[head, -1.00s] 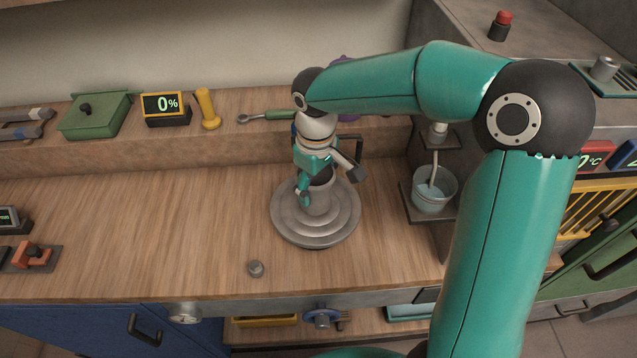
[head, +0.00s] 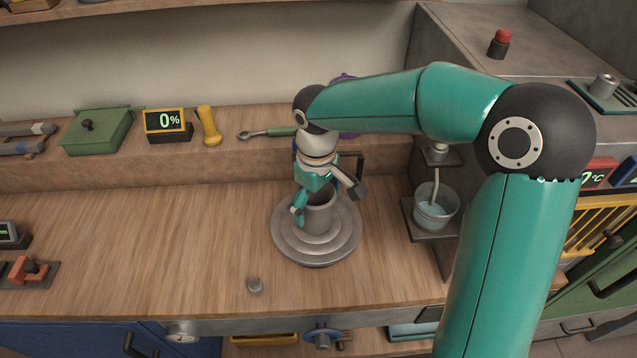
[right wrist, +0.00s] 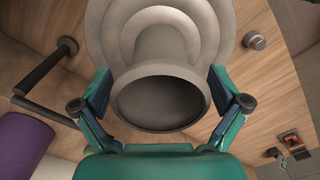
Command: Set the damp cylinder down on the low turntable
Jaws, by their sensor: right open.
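The damp cylinder (head: 318,216) is a grey, open-topped vessel standing upright on the stepped grey turntable (head: 342,246) in the head view. In the right wrist view its dark round mouth (right wrist: 160,102) faces me, with the turntable's rings (right wrist: 215,25) beyond it. My right gripper (head: 325,197) is just above and around the cylinder's upper part. In the right wrist view its two fingers (right wrist: 160,92) are spread on either side of the rim, open. The cylinder's base is partly hidden by its own wall in the wrist view. My left gripper is not in view.
A small grey knob (head: 255,286) is on the bench left of the turntable. A dark bracket (head: 352,165) stands close behind it. A glass beaker (head: 435,208) stands to the right.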

